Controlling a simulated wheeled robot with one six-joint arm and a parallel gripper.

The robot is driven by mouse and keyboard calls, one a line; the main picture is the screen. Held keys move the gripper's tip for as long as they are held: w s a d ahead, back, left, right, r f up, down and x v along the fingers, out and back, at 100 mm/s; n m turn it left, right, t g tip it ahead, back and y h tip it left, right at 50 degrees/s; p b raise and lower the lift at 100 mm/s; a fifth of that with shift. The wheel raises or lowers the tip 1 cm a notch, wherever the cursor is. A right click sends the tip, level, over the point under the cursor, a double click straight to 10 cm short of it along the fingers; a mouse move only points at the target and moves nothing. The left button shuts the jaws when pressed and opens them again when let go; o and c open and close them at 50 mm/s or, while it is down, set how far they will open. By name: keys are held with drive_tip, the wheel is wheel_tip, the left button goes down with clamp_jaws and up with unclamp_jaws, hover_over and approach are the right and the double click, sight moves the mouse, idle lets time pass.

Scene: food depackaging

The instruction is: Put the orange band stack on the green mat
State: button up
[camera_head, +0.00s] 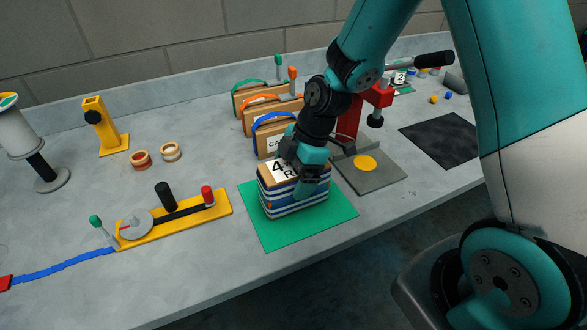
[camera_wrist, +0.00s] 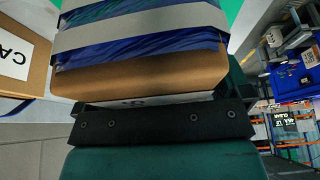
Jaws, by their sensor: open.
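The green mat (camera_head: 262,240) lies near the front edge of the counter. A cardboard stack with blue and white bands (camera_head: 290,205) and a white label sits on it. My gripper (camera_head: 305,175) is open at the top right of this stack; I cannot tell whether its fingers touch it. In the wrist view the banded stack (camera_wrist: 145,40) lies close against my gripper, whose fingertips are out of sight. The orange band stack (camera_head: 262,118) stands farther back, between the green band stack (camera_head: 245,100) and the blue band stack (camera_head: 262,142).
A red press (camera_head: 348,120) on a grey base with a yellow disc (camera_head: 365,163) stands right of the mat. A yellow fixture (camera_head: 222,203) with knobs lies to the left. A black mat (camera_head: 440,138) lies at right.

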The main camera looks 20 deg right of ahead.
drive_tip(key=b+v, duration=0.2)
drive_tip(key=v, duration=1)
drive_tip(key=s+a+r+m, duration=0.2)
drive_tip(key=s+a+m, duration=0.2)
drive_tip(key=s, duration=0.5)
drive_tip(key=s+a+r+m, duration=0.3)
drive_tip(key=s+a+m, duration=0.2)
drive_tip(key=s+m, duration=0.2)
drive_tip(key=s, duration=0.2)
drive_tip(key=shift+s+r, duration=0.2)
drive_tip(key=shift+s, duration=0.1)
